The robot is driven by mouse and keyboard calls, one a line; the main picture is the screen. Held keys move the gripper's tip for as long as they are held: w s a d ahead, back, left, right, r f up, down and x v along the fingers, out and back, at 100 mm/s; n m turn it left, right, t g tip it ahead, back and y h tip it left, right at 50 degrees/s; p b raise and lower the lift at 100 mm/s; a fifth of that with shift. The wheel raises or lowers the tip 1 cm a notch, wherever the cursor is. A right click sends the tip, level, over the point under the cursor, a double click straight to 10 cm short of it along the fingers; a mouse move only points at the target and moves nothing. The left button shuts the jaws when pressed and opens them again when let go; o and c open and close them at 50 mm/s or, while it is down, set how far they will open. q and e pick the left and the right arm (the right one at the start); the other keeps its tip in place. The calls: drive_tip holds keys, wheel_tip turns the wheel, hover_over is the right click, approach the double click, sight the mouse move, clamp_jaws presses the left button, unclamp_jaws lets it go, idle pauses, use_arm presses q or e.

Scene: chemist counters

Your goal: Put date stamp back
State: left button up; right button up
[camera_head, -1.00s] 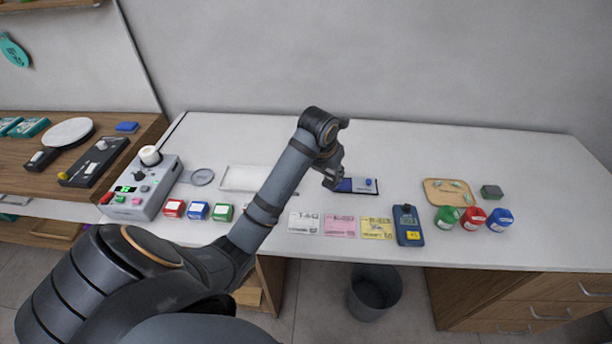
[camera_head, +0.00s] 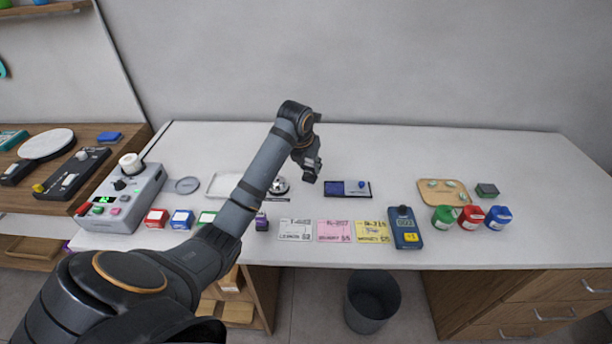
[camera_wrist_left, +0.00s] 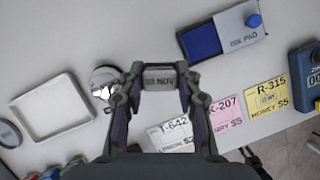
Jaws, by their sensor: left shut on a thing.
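My left gripper (camera_head: 311,174) is shut on a small grey block marked with letters like NOV, which I take as the date stamp (camera_wrist_left: 159,78). The stamp sits between the fingertips in the left wrist view. In the head view, the gripper is above the counter, left of the ink pad (camera_head: 338,188). The pad's blue surface shows, and it also appears in the left wrist view (camera_wrist_left: 201,42). A white label (camera_head: 296,231), a pink label (camera_head: 335,231) and a yellow label (camera_head: 373,231) lie in front. The yellow one bears a stamped mark. My right gripper is not in view.
A silver round bell-like object (camera_head: 279,186) and a white tray (camera_wrist_left: 48,108) are left of the gripper. A blue handheld device (camera_head: 405,228) lies right of the labels. A grey control box (camera_head: 122,205) stands at the left. The counter behind the pad is clear.

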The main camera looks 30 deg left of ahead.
sight(306, 175)
use_arm(q)
drive_tip(key=shift+w+a+f, duration=0.25)
drive_tip(key=shift+a+f, duration=0.25)
drive_tip(key=shift+f, duration=0.2)
drive_tip(key=f, duration=0.2)
drive_tip(key=f+p, duration=0.1)
drive_tip(key=shift+a+f, duration=0.2)
drive_tip(key=shift+a, duration=0.1)
drive_tip(key=shift+f, duration=0.3)
drive_tip(key=o, duration=0.9)
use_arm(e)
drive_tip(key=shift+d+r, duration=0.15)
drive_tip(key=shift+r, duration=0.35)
